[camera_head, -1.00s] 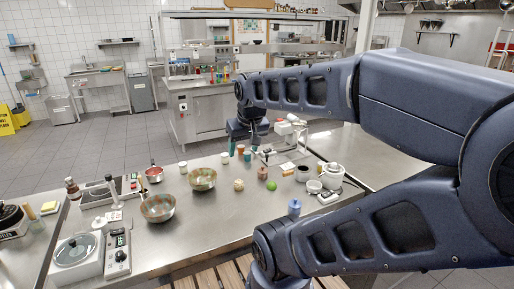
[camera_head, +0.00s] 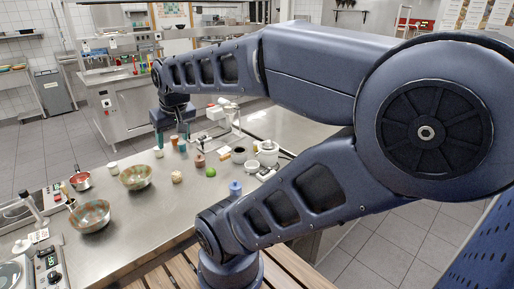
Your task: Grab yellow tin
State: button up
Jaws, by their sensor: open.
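I cannot make out a yellow tin for certain in the head view. Small jars and cups stand on the steel counter (camera_head: 140,215), too small to read. My gripper (camera_head: 172,137) hangs downward over the far part of the counter, its jaws apart. It is above or behind the small orange-brown jar (camera_head: 174,142) and the teal jar (camera_head: 182,146); I cannot tell the gap. I see nothing held between the fingers. My own arm hides much of the counter's right side.
Bare counter lies in front.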

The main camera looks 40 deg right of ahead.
jog(key=shift+o, duration=0.2)
jog(key=shift+w+d, duration=0.1)
dwell(0.4)
jog(key=w+d+f+m+h, duration=0.1)
jog(key=w+d+m, duration=0.1)
jog(key=w+d, duration=0.7)
jog(key=m+g+h, duration=0.1)
jog(key=m+h, duration=0.1)
jog(key=m, duration=0.5)
send_near(257, 143)
jog(key=shift+d+x, duration=0.2)
jog(key=shift+x, duration=1.2)
jog(key=shift+d+x, duration=0.15)
jog(key=shift+x, duration=1.25)
jog(key=shift+a+x, duration=0.2)
jog(key=shift+x, duration=2.3)
jog(key=shift+a, duration=0.1)
